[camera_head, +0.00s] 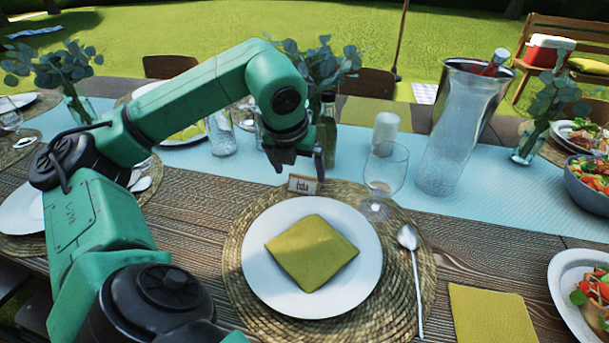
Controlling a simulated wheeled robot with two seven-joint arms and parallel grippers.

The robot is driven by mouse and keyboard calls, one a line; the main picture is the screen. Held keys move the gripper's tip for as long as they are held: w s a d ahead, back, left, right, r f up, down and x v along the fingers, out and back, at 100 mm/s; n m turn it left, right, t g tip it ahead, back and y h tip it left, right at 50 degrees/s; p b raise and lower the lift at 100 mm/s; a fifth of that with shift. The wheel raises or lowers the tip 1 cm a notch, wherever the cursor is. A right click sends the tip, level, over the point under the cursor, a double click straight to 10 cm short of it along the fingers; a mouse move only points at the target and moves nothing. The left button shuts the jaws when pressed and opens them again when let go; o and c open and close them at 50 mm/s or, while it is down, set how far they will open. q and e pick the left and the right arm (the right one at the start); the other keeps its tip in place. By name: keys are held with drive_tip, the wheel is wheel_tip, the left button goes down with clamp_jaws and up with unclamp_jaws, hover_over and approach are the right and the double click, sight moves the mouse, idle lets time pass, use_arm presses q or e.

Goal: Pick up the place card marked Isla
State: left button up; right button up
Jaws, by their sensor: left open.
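The place card (302,184) marked Isla is a small pale card with dark lettering. It stands at the far edge of the round woven placemat (240,245), behind the white plate (262,217). My left gripper (304,170) is open and hangs just above and behind the card, with its fingers pointing down. One finger shows at the right; the gap to the card is small, and I cannot tell whether they touch. My right gripper is not in view.
A yellow-green napkin (312,252) lies on the plate. A wine glass (384,172) stands close to the right of the card, with a white candle (386,130) behind it. A dark bottle (327,125) stands right behind my gripper. A spoon (409,238) lies right of the plate.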

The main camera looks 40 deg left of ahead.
sight(304, 176)
use_arm(q)
drive_tip(key=shift+w+f, duration=0.3)
drive_tip(key=shift+f, duration=0.05)
drive_tip(key=x, duration=0.4)
drive_tip(key=shift+w+a, duration=0.2)
drive_tip(key=shift+w, duration=0.25)
drive_tip(key=c, duration=1.1)
